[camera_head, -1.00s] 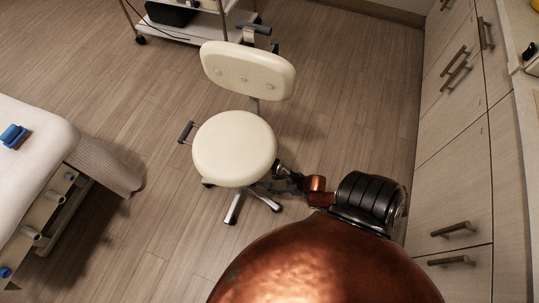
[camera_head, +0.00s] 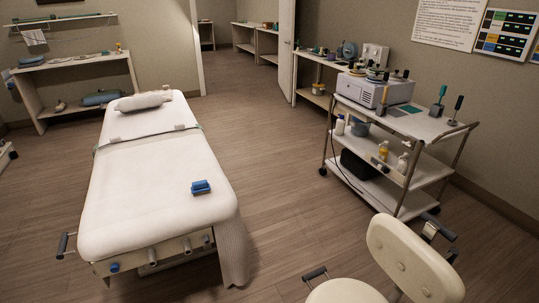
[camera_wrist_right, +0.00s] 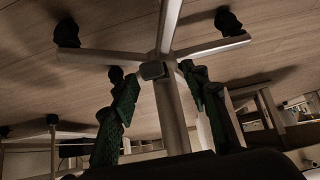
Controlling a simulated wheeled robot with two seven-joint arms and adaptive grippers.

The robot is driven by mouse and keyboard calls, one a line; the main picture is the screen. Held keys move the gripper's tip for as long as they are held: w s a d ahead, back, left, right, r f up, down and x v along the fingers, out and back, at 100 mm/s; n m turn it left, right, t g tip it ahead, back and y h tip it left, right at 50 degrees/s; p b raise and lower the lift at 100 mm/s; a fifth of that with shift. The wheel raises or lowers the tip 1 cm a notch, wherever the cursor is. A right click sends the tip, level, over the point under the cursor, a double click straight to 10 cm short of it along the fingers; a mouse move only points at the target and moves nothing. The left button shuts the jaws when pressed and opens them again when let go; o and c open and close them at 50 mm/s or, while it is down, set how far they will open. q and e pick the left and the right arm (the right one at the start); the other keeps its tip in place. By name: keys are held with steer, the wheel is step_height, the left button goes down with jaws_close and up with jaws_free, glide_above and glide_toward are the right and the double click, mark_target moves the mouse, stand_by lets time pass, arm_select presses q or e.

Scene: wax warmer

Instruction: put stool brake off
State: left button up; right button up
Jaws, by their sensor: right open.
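The cream stool (camera_head: 412,262) stands at the lower right of the head view, with its backrest, armrests and part of its seat showing. Its base is cut off there. In the right wrist view, the stool's metal base (camera_wrist_right: 207,51) shows spread legs with black casters and a post. A small dark block (camera_wrist_right: 152,70) sits at the leg hub; I cannot tell if it is the brake. My right gripper (camera_wrist_right: 158,80) is open, its green-padded fingers on either side of the post in the picture. Contact cannot be told. My left gripper is not in view.
A white treatment bed (camera_head: 150,215) with a blue item (camera_head: 201,187) on it fills the left. A trolley (camera_head: 435,131) with a warmer (camera_head: 379,91) and bottles stands behind the stool. The wood floor between bed and trolley is clear.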

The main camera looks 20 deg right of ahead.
steer(key=s+a+r+m+g+h, duration=0.1)
steer(key=s+a+g, duration=0.3)
steer(key=s+a, duration=0.45)
steer(key=s+a+r+g, duration=0.2)
steer(key=s+a+g, duration=0.3)
steer(key=s, duration=0.7)
arm_select(q)
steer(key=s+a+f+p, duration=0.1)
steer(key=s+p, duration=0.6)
steer(key=p, duration=0.2)
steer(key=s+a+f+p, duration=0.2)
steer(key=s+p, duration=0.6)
steer(key=p, duration=0.2)
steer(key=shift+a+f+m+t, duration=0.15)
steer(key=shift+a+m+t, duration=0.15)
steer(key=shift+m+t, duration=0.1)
arm_select(e)
steer(key=s+d+f, duration=0.2)
steer(key=s, duration=0.5)
steer(key=s+d+f+t, duration=0.1)
steer(key=s+d+f, duration=0.1)
steer(key=s, duration=0.5)
steer(key=shift+s+n, duration=0.4)
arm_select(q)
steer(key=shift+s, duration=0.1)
